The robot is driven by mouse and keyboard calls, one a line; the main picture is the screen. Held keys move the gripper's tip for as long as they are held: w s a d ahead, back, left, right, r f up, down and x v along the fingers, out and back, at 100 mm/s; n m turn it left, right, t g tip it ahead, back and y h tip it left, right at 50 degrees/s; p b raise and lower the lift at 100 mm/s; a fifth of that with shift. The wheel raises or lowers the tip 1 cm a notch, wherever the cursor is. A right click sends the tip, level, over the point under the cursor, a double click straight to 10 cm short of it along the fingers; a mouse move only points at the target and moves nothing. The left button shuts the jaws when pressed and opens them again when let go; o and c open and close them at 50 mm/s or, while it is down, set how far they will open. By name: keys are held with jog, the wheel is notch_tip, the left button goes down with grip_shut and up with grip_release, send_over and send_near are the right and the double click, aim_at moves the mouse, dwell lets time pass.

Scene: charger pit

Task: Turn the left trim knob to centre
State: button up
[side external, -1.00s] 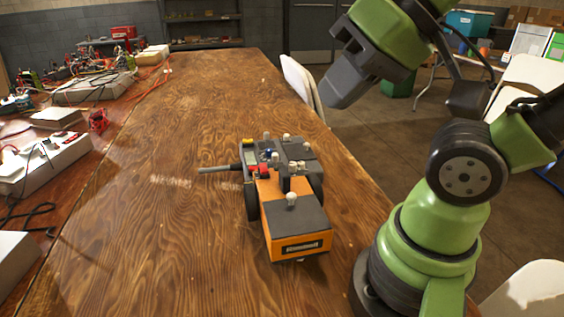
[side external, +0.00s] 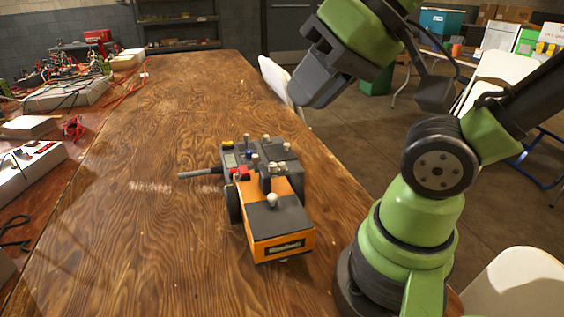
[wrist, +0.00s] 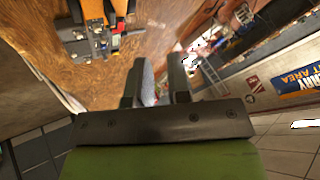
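An orange and dark grey wheeled device (side external: 278,235) sits on the wooden table in the side view. Several small pale-topped knobs stand on it, including a front knob (side external: 272,200). I cannot tell which one is the left trim knob, or how it is turned. The device also shows at the upper left of the wrist view (wrist: 97,38), partly cut off by the frame edge. My gripper (side external: 308,90) hangs above and behind the device, well apart from it. In the wrist view its two fingers (wrist: 160,72) stand apart with nothing visible between them.
The wooden table (side external: 130,225) is clear around the device. A dark rod (side external: 198,175) sticks out from the device's left side. White power strips (side external: 30,170) and cables lie on the left. White chairs (side external: 275,78) stand along the table's right side.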

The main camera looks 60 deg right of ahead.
jog(key=shift+o, duration=0.5)
jog(key=w+d+m+g+h, duration=0.1)
jog(key=w+d+m+g, duration=0.1)
jog(key=w+d+m, duration=0.2)
jog(key=w+m, duration=0.1)
jog(key=w, duration=0.2)
jog(key=shift+d+f, duration=0.2)
jog(key=m+g+h, duration=0.1)
jog(key=m+g, duration=0.4)
jog(key=m, duration=0.8)
send_over(282, 163)
notch_tip(282, 163, down, 16)
notch_tip(282, 163, down, 10)
jog(key=shift+r, duration=0.1)
grip_shut()
